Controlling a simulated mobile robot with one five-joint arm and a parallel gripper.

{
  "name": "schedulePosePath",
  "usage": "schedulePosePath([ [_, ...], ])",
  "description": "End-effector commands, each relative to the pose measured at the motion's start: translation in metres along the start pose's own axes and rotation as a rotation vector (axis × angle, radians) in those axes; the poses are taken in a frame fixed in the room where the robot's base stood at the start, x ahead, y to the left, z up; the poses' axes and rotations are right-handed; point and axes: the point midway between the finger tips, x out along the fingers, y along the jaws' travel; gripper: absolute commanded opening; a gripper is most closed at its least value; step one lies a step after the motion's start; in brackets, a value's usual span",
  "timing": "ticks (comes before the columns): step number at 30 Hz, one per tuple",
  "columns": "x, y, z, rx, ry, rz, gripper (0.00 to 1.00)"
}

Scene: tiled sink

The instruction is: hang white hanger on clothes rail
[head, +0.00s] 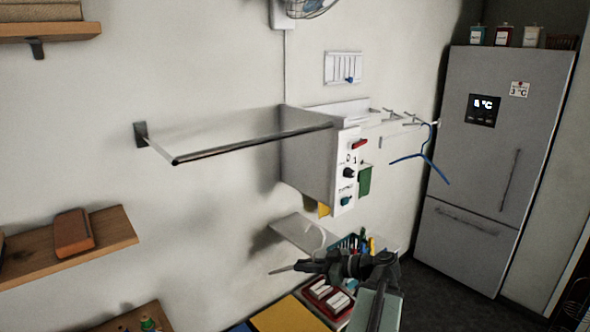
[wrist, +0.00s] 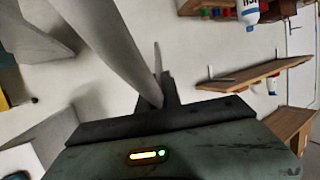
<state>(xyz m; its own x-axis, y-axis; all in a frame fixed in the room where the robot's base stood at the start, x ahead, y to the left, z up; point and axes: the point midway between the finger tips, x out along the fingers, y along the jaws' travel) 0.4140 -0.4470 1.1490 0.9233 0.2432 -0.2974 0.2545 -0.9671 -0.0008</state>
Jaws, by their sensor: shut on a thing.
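My gripper (head: 283,269) is low in the head view, below the clothes rail, with its fingers pointing left. In the wrist view the gripper (wrist: 160,88) is shut on a long pale bar, which looks like part of the white hanger (wrist: 112,45). In the head view a pale curved shape above the gripper, against the white wall, may be the hanger; its full outline and hook are hard to make out. The dark metal clothes rail (head: 255,143) runs from a wall bracket at left to a grey box. The rail is bare.
The grey box with a control panel (head: 347,172) juts out at the rail's right end. A blue hanger (head: 425,155) hangs from hooks right of it. A wooden shelf (head: 105,243) is at left, a fridge (head: 500,160) at right. A red-and-white tray (head: 325,297) lies below the gripper.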

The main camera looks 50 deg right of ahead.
Motion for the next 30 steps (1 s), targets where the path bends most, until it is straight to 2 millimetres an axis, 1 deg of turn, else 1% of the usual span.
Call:
schedulePosePath([
  [5,-0.003,0.001,0.001,0.002,0.000,0.006,0.00],
  [8,-0.005,0.003,-0.006,0.005,-0.001,0.014,0.00],
  [11,-0.010,0.011,-0.034,0.015,-0.005,0.045,0.00],
  [14,-0.015,0.025,-0.080,0.036,-0.012,0.105,0.00],
  [15,-0.017,0.032,-0.100,0.046,-0.015,0.135,0.00],
  [17,-0.021,0.042,-0.129,0.062,-0.017,0.181,0.00],
  [18,-0.023,0.049,-0.148,0.072,-0.018,0.212,0.00],
  [20,-0.026,0.059,-0.174,0.086,-0.019,0.257,0.00],
  [21,-0.029,0.065,-0.190,0.095,-0.019,0.287,0.00],
  [24,-0.034,0.078,-0.223,0.114,-0.016,0.350,0.00],
  [25,-0.035,0.082,-0.231,0.118,-0.015,0.366,0.00],
  [27,-0.037,0.088,-0.245,0.126,-0.012,0.397,0.00],
  [30,-0.038,0.094,-0.255,0.134,-0.010,0.425,0.00],
])
